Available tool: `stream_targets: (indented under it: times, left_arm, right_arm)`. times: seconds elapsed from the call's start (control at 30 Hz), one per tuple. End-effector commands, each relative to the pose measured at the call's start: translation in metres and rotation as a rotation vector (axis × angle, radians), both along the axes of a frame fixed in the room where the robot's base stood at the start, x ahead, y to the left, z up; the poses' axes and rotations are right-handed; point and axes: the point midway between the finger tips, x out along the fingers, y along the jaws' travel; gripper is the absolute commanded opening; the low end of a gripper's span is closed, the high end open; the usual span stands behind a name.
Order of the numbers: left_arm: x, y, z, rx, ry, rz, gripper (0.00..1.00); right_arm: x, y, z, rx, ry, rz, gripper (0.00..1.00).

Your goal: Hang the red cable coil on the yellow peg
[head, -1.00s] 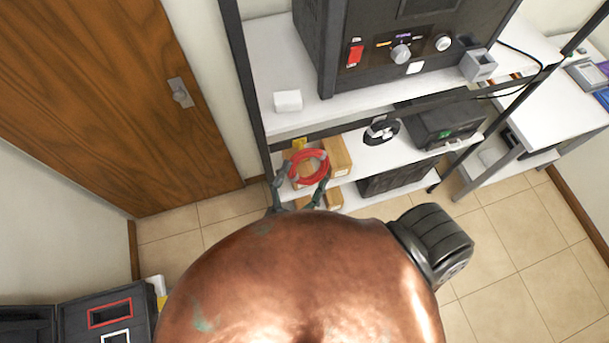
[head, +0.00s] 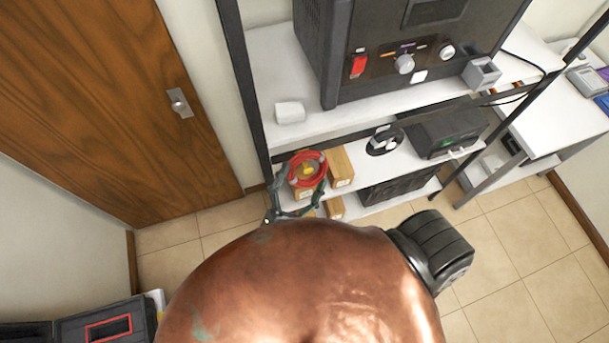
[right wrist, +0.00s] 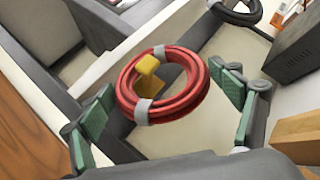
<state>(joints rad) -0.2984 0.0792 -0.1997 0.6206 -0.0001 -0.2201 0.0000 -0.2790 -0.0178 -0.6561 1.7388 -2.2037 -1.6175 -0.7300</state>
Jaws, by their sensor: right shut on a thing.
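The red cable coil (head: 321,163), a ring with grey ties, is held at the end of my right gripper (head: 297,190) at the left end of the lower shelf. How deep the peg reaches through the ring I cannot tell. My left gripper is not in view.
Cardboard boxes (head: 341,167) stand right beside the coil. A black cable coil (head: 384,140) hangs or lies further right. A dark metal shelf post (head: 243,95) rises at left. A large dark machine (head: 415,60) and a white block (head: 290,112) stand on the shelf above.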

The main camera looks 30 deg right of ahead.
Motion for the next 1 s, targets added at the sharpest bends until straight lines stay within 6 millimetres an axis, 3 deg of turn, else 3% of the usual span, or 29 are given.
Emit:
stream_targets:
  times: [0.33,0.37,0.57,0.87,1.0]
  left_arm:
    - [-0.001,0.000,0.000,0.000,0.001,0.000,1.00]
    - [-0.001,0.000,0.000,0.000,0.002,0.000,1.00]
    - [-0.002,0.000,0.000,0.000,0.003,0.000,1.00]
    - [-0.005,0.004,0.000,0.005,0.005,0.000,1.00]
    - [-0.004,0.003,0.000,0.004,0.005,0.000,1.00]
  right_arm:
    - [0.000,0.000,0.000,0.000,-0.001,0.000,0.57]
    - [0.000,0.000,0.000,0.000,-0.001,0.000,0.86]
    - [0.000,0.000,0.000,0.000,0.000,0.000,1.00]
    - [0.000,0.000,0.001,0.001,0.000,-0.001,1.00]
    - [0.000,0.000,0.012,0.002,-0.003,-0.001,1.00]
